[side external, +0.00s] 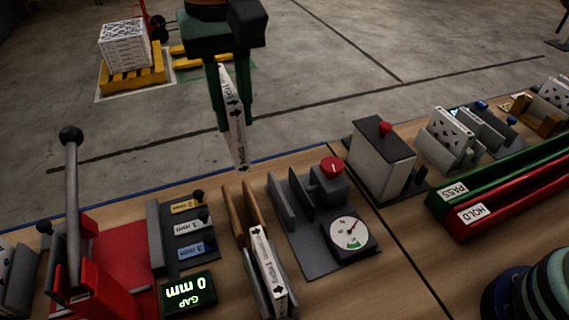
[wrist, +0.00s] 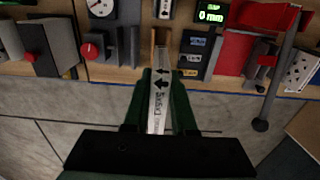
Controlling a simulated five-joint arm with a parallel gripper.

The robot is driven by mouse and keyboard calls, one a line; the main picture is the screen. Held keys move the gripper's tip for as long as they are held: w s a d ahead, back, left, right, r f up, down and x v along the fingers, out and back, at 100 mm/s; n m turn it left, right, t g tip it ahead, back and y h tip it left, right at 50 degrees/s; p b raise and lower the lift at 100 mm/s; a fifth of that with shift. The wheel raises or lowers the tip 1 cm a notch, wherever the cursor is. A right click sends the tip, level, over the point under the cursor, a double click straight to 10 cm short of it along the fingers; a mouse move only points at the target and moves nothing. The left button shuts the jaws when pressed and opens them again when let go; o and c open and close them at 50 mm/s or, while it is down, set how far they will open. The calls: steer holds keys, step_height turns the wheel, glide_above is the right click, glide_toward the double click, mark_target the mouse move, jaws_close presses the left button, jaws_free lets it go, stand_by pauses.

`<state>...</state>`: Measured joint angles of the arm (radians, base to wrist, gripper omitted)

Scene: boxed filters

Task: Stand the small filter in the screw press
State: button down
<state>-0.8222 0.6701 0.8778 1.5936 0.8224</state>
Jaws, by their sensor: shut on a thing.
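My gripper (side external: 234,126) is shut on a white boxed filter (side external: 236,146) with black arrows, held upright in the air near the table's back edge. The filter also shows between the fingers in the wrist view (wrist: 160,98). Its lower end is above a wooden slot rack (side external: 232,212). To the right of the rack, a grey fixture (side external: 305,262) with upright plates, a red knob (side external: 331,167) and a round dial (side external: 348,233) looks like the screw press. The gap between its plates looks empty.
Another white filter (side external: 265,258) stands in a grey holder in front of the rack. A red lever device (side external: 107,283), spacers and a gap display reading 0 mm (side external: 188,290) stand left. A grey box (side external: 380,165) and green and red troughs (side external: 470,190) stand right.

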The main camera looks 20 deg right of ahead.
steer(key=d+f, duration=0.7)
steer(key=d, duration=0.2)
steer(key=shift+d+f, duration=0.3)
steer(key=shift+d, duration=0.1)
steer(key=shift+s, duration=0.1)
steer(key=shift+f, duration=2.45)
steer(key=shift+f, duration=1.85)
steer(key=shift+f, duration=0.3)
steer(key=shift+f, duration=1.1)
steer(key=shift+f, duration=0.2)
steer(key=c, duration=0.7)
jaws_free()
